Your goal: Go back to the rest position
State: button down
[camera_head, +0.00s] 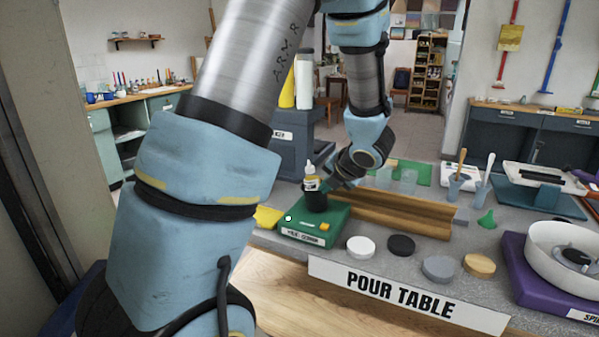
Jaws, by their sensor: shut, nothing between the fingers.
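My arm reaches across the picture from the lower left, with its forearm coming down over the grey table. My gripper (332,184) is small and dark at the end of the wrist. It is shut and empty, close to the right side of a small bottle (310,184) with a white nozzle and a yellow band on its label. The bottle stands upright at a dark round holder on a green box (296,236). I cannot tell whether the gripper touches the bottle. My arm hides part of the table's left side.
A wooden rail (405,211) lies right of the gripper. White, black, grey and tan discs (480,265) line the front edge above the POUR TABLE sign (400,295). Clear cups (408,180) stand behind. A white bowl (562,250) on a purple base is at right.

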jog(key=s+a+m+g+h, duration=0.1)
jog(key=s+a+m+g, duration=0.2)
jog(key=s+a+m, duration=0.5)
jog(key=s+a+r+m+g+h, duration=0.1)
jog(key=s+a+m, duration=0.7)
jog(key=m, duration=1.4)
jog(key=g+h, duration=0.1)
jog(key=g, duration=0.1)
jog(key=shift+a+g, duration=0.3)
jog(key=shift+w+r, duration=0.1)
dwell(4.4)
